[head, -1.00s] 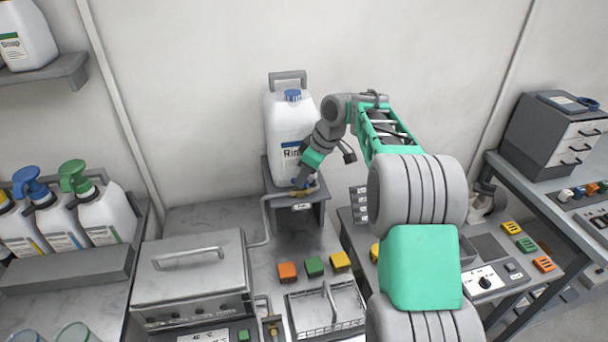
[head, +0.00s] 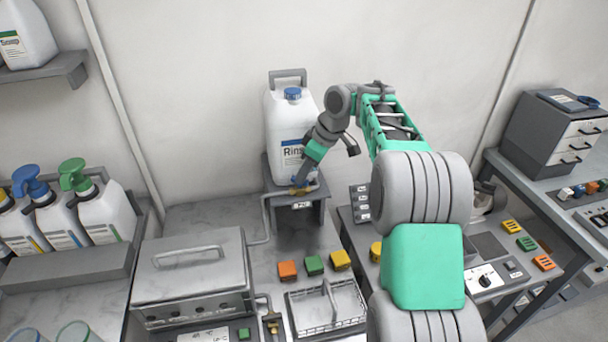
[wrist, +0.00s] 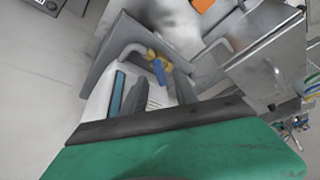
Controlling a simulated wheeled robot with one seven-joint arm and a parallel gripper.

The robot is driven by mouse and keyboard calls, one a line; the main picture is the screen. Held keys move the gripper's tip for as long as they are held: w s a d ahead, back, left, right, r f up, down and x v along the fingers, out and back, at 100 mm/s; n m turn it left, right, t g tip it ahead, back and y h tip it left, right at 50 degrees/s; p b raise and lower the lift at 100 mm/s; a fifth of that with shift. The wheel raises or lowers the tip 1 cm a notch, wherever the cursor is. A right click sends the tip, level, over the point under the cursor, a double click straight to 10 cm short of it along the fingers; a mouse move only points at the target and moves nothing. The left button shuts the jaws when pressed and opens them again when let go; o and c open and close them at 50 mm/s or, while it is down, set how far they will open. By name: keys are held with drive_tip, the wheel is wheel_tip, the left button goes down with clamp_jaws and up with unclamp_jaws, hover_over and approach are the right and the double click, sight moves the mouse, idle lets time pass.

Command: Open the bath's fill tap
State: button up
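The brass tap (head: 303,190) sits on the front of the grey stand under the white Rinse jug (head: 287,125). A thin pipe (head: 266,222) runs from it down to the metal bath (head: 192,277) with a lid handle. In the wrist view the tap's brass body (wrist: 152,54) and its blue lever (wrist: 159,72) show just beyond my fingers. My gripper (head: 302,178) is close to the tap from above, in front of the jug. In the wrist view my gripper (wrist: 160,92) has its two dark fingers apart, with the lever's end in line with the gap. Contact is unclear.
A second brass tap (head: 272,325) is low beside the bath. Orange, green and yellow blocks (head: 314,265) and a wire basket (head: 327,308) lie on the bench in front of the stand.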

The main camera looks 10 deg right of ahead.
drive_tip(key=p+v, duration=0.1)
drive_tip(key=v, duration=0.5)
